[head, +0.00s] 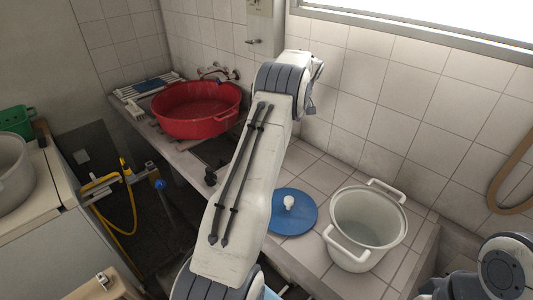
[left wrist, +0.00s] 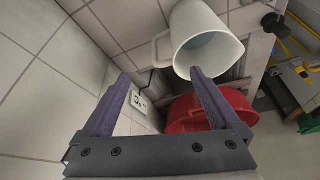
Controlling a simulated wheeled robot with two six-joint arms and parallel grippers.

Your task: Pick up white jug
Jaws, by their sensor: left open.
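The white jug (left wrist: 207,42) is at the top of the left wrist view, its open mouth facing the camera. Its handle (left wrist: 157,50) points left and lies just beyond the gap between my left gripper's fingertips. My left gripper (left wrist: 160,76) is open, with two purple fingers apart and nothing between them. The right fingertip appears close under the jug's rim; I cannot tell if it touches. In the head view I cannot make out the jug, and my left arm covers the middle of the counter. My right gripper is not in view; only part of that arm shows at bottom right.
A red basin (head: 197,110) stands on the tiled counter at the back left. A white two-handled pot (head: 366,228) and a blue lid (head: 291,212) with a white knob are right of my left arm. The tiled wall (head: 400,95) closes off the back.

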